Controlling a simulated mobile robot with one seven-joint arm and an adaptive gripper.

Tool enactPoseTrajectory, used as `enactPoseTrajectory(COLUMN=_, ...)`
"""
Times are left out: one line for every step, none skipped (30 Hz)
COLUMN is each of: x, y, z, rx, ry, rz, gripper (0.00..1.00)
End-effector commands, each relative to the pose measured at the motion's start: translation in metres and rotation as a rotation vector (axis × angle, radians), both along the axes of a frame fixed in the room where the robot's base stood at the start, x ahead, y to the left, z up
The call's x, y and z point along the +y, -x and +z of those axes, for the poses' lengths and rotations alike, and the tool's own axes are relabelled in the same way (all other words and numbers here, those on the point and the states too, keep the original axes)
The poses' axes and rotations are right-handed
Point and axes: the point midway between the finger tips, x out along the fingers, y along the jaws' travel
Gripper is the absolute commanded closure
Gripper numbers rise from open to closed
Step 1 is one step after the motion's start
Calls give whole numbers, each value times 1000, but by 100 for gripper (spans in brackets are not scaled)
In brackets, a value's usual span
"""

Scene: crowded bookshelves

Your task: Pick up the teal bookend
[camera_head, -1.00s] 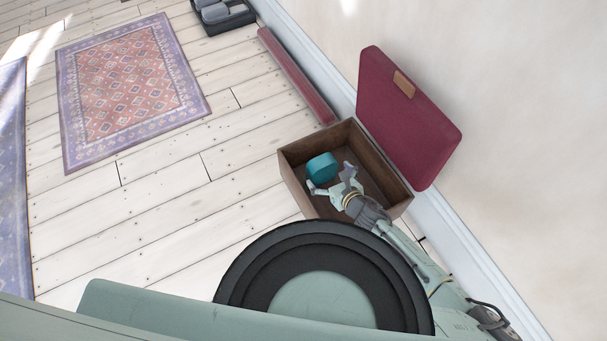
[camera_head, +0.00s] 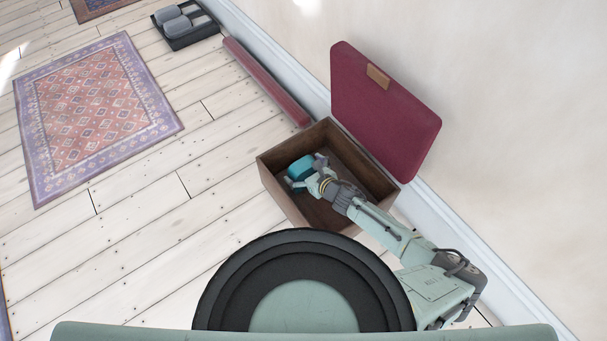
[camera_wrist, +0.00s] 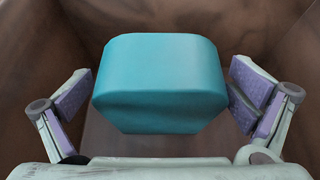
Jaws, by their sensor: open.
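The teal bookend (camera_head: 300,167) is a small rounded block inside an open brown wooden box (camera_head: 273,182), near the box's left side. In the wrist view the bookend (camera_wrist: 160,80) fills the middle, between my open fingers. My gripper (camera_head: 305,172) reaches into the box from the right, with its fingers on either side of the bookend. In the wrist view my gripper (camera_wrist: 160,105) shows a gap between each purple finger pad and the bookend, narrower on the right. The bookend's underside is hidden.
The box's dark red padded lid (camera_head: 385,110) stands open against the wall. A long red item (camera_head: 266,80) lies along the baseboard. A black tray (camera_head: 185,28) with grey items is farther back. A patterned rug (camera_head: 95,115) lies left on open wooden floor.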

Motion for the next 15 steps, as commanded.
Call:
enactPoseTrajectory(x=0, y=0, z=0, rx=0, ry=0, rz=0, gripper=0)
enactPoseTrajectory(x=0, y=0, z=0, rx=0, ry=0, rz=0, gripper=1)
enactPoseTrajectory(x=0, y=0, z=0, rx=0, ry=0, rz=0, gripper=3)
enactPoseTrajectory(x=0, y=0, z=0, rx=0, ry=0, rz=0, gripper=5)
enactPoseTrajectory(x=0, y=0, z=0, rx=0, ry=0, rz=0, gripper=7)
enactPoseTrajectory(x=0, y=0, z=0, rx=0, ry=0, rz=0, gripper=10)
enactPoseTrajectory(x=0, y=0, z=0, rx=0, ry=0, rz=0, gripper=12)
enactPoseTrajectory(x=0, y=0, z=0, rx=0, ry=0, rz=0, gripper=14)
enactPoseTrajectory(x=0, y=0, z=0, rx=0, ry=0, rz=0, gripper=17)
enactPoseTrajectory(x=0, y=0, z=0, rx=0, ry=0, rz=0, gripper=19)
enactPoseTrajectory(x=0, y=0, z=0, rx=0, ry=0, rz=0, gripper=21)
enactPoseTrajectory(x=0, y=0, z=0, rx=0, ry=0, rz=0, gripper=23)
enactPoseTrajectory(x=0, y=0, z=0, rx=0, ry=0, rz=0, gripper=25)
enactPoseTrajectory(x=0, y=0, z=0, rx=0, ry=0, rz=0, gripper=27)
enactPoseTrajectory(x=0, y=0, z=0, rx=0, ry=0, rz=0, gripper=30)
